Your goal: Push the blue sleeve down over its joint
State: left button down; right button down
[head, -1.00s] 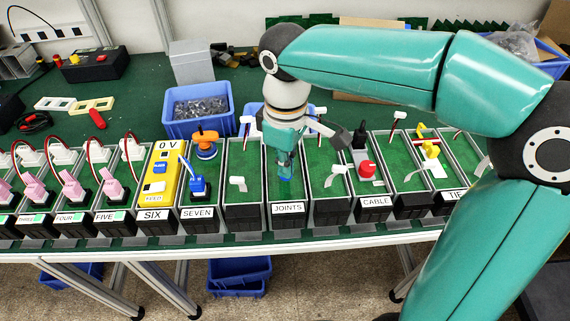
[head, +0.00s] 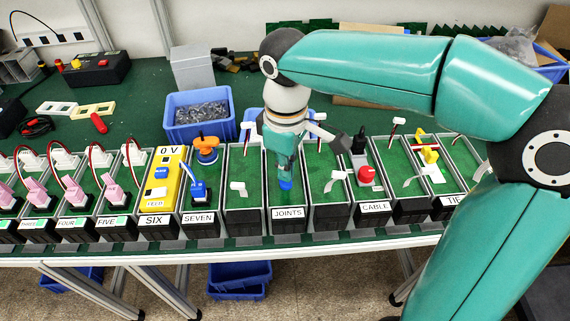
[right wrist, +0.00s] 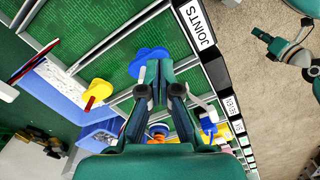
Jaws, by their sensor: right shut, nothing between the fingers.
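The blue sleeve (head: 286,184) is in the bay labelled JOINTS, just below my right gripper (head: 285,172). In the right wrist view the blue sleeve (right wrist: 150,60) shows just beyond the fingertips (right wrist: 152,72). The right fingers are shut with nothing between them and point down into the bay; I cannot tell whether they touch the sleeve. The joint under the sleeve is hidden. A yellow piece with a red end (right wrist: 97,93) stands farther back in the same bay. A teal and dark hand (right wrist: 285,48), perhaps my left gripper, is at the wrist view's right edge, its fingers unclear.
Narrow walled bays flank JOINTS; SEVEN (head: 198,212) holds a blue and an orange part, CABLE (head: 375,207) a red knob (head: 366,174). White tags lie in neighbouring bays. A blue bin (head: 200,128) stands behind. My right arm crosses the view's right side.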

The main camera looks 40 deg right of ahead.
aim_at(286, 183)
notch_tip(286, 183, up, 7)
jog(key=p, duration=0.6)
jog(key=shift+r, duration=0.2)
jog(key=shift+f, duration=0.1)
